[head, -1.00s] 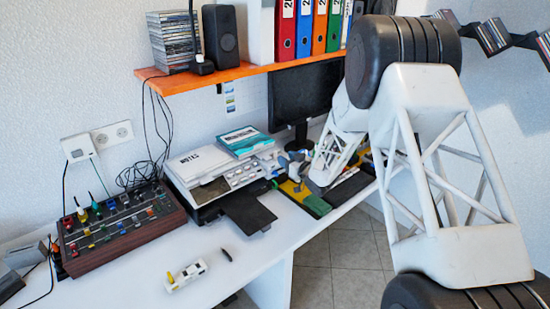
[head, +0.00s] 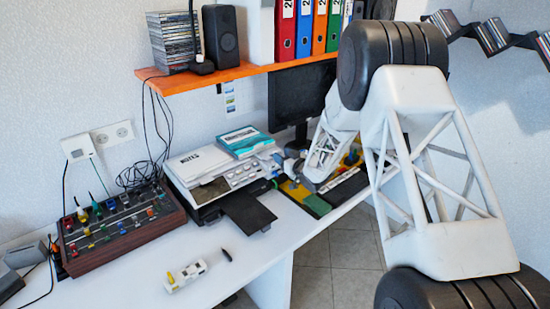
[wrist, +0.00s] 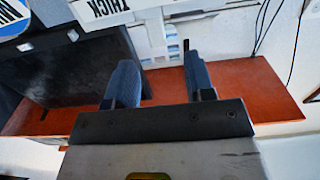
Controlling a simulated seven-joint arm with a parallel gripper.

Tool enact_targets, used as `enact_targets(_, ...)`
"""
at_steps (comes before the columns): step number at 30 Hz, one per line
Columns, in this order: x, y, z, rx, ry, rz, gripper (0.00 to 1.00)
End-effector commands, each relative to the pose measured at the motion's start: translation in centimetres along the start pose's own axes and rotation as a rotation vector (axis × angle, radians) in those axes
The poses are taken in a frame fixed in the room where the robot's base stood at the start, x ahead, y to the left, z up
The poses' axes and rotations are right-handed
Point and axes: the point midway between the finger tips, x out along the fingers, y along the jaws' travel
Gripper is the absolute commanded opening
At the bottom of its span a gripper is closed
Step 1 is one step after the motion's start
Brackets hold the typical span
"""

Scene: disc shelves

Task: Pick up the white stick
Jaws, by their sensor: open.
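A small white, elongated object with a yellow part (head: 186,275) lies on the white desk near its front edge in the head view. I cannot tell for certain that it is the white stick. My gripper (wrist: 160,82) is open in the wrist view, with two dark fingers apart and nothing seen held between them. In the head view my gripper (head: 294,166) is small and partly hidden, beside the right end of the printer, well to the right of and behind the white object. The white object is not identifiable in the wrist view.
The printer (head: 196,205) with books on top and a mixer (head: 120,232) stand on the desk (head: 245,280). A small dark object (head: 227,254) lies near the white one. An orange shelf (head: 190,82) overhangs the back. A monitor (head: 300,92) stands behind my arm.

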Motion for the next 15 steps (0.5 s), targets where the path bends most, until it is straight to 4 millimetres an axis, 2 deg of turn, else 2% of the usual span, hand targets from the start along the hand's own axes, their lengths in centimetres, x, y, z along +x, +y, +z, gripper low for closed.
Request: enact_targets(15, 4.4, 0.0, 0.3, 0.000, 0.000, 0.000, 0.49)
